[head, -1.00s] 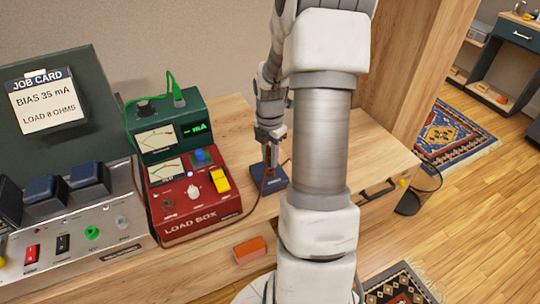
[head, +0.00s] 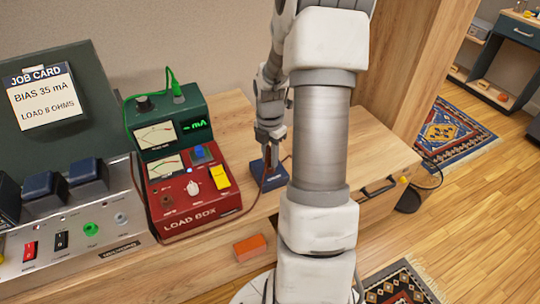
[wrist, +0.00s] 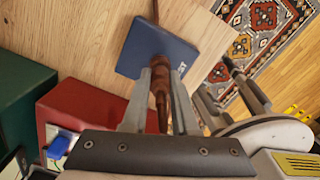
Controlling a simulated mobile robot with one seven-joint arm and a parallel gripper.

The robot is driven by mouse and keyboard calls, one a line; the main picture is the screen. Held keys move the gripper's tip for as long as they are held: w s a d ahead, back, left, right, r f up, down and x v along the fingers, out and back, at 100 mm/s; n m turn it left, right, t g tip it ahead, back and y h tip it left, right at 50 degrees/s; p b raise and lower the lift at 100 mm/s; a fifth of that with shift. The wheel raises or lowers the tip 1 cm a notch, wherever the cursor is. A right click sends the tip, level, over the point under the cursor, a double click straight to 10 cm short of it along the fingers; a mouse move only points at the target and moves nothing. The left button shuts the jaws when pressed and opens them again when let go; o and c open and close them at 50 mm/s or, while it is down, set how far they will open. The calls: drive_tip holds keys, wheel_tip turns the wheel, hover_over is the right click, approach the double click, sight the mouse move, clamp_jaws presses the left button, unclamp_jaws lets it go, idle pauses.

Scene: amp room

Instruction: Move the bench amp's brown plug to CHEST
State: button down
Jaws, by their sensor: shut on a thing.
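My gripper (wrist: 160,72) is shut on the brown plug (wrist: 159,88), which lies between the two fingers in the wrist view. In the head view my gripper (head: 268,150) points down over a small dark blue box (head: 266,180) on the bench. The blue box also shows in the wrist view (wrist: 180,58), with white lettering I cannot read in full. Whether the plug touches the box is unclear. The silver amp chassis (head: 75,245) stands at the left with dark blue transformers, a red switch and a green jack. No CHEST label is readable.
The red LOAD BOX (head: 205,215) and a green meter unit (head: 190,108) stand left of my gripper. An orange block (head: 250,247) is near the bench's front edge. Bare wooden bench top (head: 380,150) lies right of my arm. A thin cord runs along the bench.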

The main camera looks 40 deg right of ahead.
drive_tip(key=shift+f, duration=0.4)
idle(0.3)
drive_tip(key=c, duration=0.6)
unclamp_jaws()
wheel_tip(320, 180, up, 17)
drive_tip(key=p, duration=0.3)
drive_tip(key=shift+r, duration=0.2)
